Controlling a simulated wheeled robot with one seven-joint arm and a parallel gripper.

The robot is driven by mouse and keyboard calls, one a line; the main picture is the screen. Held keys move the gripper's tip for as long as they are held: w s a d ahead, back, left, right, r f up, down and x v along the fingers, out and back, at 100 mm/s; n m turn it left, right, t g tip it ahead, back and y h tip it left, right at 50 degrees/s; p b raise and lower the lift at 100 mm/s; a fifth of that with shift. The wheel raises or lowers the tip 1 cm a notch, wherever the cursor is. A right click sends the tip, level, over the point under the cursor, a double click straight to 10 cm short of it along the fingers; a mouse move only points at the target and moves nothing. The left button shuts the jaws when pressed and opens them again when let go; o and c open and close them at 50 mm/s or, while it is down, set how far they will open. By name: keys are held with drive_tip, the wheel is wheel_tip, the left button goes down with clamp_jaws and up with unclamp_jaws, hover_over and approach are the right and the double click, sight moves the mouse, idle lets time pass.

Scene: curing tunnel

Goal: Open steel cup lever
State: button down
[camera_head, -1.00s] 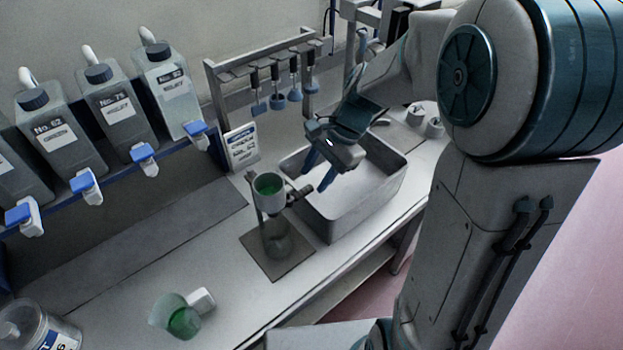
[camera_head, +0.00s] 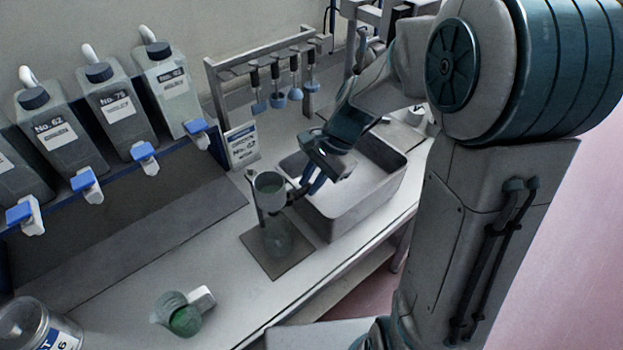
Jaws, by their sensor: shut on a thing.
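The steel cup (camera_head: 269,188) stands on its stand above a dark square base plate (camera_head: 262,256), with a clear vessel under it. The cup stands upright.
A grey metal basin (camera_head: 365,200) stands right behind the gripper. A small sign (camera_head: 242,147) and a rack of hanging tools (camera_head: 270,75) stand behind the cup. A beaker with green liquid (camera_head: 178,314) stands at the front left. Several bottles with blue taps line the left.

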drive_tip(key=n, duration=0.2)
drive_tip(key=w+a+n+g, duration=0.1)
drive_tip(key=n, duration=0.1)
drive_tip(key=w+a+n+g+h+p, duration=0.1)
drive_tip(key=n, duration=0.1)
drive_tip(key=shift+w+a, duration=0.15)
drive_tip(key=shift+a, duration=0.05)
drive_tip(key=shift+w+a+n+g+h+p, duration=0.15)
drive_tip(key=shift+a+n+g+h, duration=0.25)
drive_tip(key=shift+n, duration=0.55)
drive_tip(key=shift+w+a+n+g+h+p, duration=0.15)
drive_tip(key=shift+a+n+h, duration=0.3)
drive_tip(key=shift+n, duration=0.55)
drive_tip(key=shift+w+a+n+g+h+p, duration=0.1)
drive_tip(key=shift+a+n+g+h+p, duration=0.3)
drive_tip(key=shift+n, duration=0.55)
drive_tip(key=shift+a, duration=0.15)
drive_tip(key=c, duration=1.3)
unclamp_jaws()
drive_tip(key=shift+c, duration=0.2)
